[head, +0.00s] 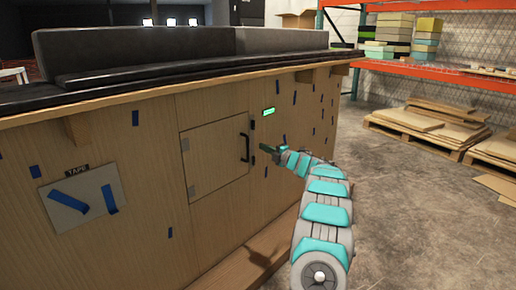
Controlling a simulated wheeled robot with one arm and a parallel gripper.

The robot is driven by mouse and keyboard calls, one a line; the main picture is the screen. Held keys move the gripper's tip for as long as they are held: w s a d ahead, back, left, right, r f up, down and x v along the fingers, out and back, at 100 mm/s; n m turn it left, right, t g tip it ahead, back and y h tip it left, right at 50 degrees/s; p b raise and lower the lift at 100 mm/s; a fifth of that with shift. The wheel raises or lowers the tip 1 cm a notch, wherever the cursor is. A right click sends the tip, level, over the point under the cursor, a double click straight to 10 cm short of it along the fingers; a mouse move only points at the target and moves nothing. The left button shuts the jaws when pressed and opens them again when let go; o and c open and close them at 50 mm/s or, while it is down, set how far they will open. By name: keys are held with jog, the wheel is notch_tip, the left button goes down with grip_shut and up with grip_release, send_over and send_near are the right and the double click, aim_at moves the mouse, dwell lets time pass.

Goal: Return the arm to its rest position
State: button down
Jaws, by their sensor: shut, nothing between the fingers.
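My arm reaches up from the bottom right in the head view, grey with teal panels. My gripper (268,149) is at its far end, small in the picture, shut and empty. It appears in front of the wooden console front (235,221), just right of the small door's black handle (245,147). I cannot tell whether it touches the panel. The small wooden door (215,157) looks closed.
A dark padded top (180,68) overhangs the console. A sheet labelled TAPE (82,198) and blue tape strips are on its front. Orange shelving (440,72) with boxes and wooden pallets (425,127) stand at the right. Concrete floor (420,220) is open right of my arm.

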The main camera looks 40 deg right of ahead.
jog(key=s+d, duration=0.1)
jog(key=s, duration=0.5)
jog(key=w+a+r+m+g+h, duration=0.1)
jog(key=w+a+r+m+h, duration=0.4)
jog(key=r, duration=0.3)
jog(key=s+a+m+g+h, duration=0.1)
jog(key=s+a+m+g, duration=0.1)
jog(key=s+a+m, duration=0.3)
jog(key=a+m+g+h, duration=0.1)
jog(key=a+m+g, duration=0.15)
jog(key=a, duration=0.45)
jog(key=s+a+f+m+g+y, duration=0.15)
jog(key=s+a+f+g, duration=0.3)
jog(key=s+a, duration=0.75)
jog(key=s+a+f+m+g+y, duration=0.1)
jog(key=s+a+f+m+g, duration=0.3)
jog(key=s+a, duration=0.75)
jog(key=s+a+f+g+y, duration=0.1)
jog(key=s+a+f+g, duration=0.2)
jog(key=s+a, duration=0.4)
jog(key=s+a+f+g+y, duration=0.2)
jog(key=s+a, duration=0.5)
jog(key=s, duration=1.2)
jog(key=shift+a+f+m+g+b, duration=0.15)
jog(key=shift+f+m+g+b, duration=0.15)
jog(key=shift+f+g, duration=0.15)
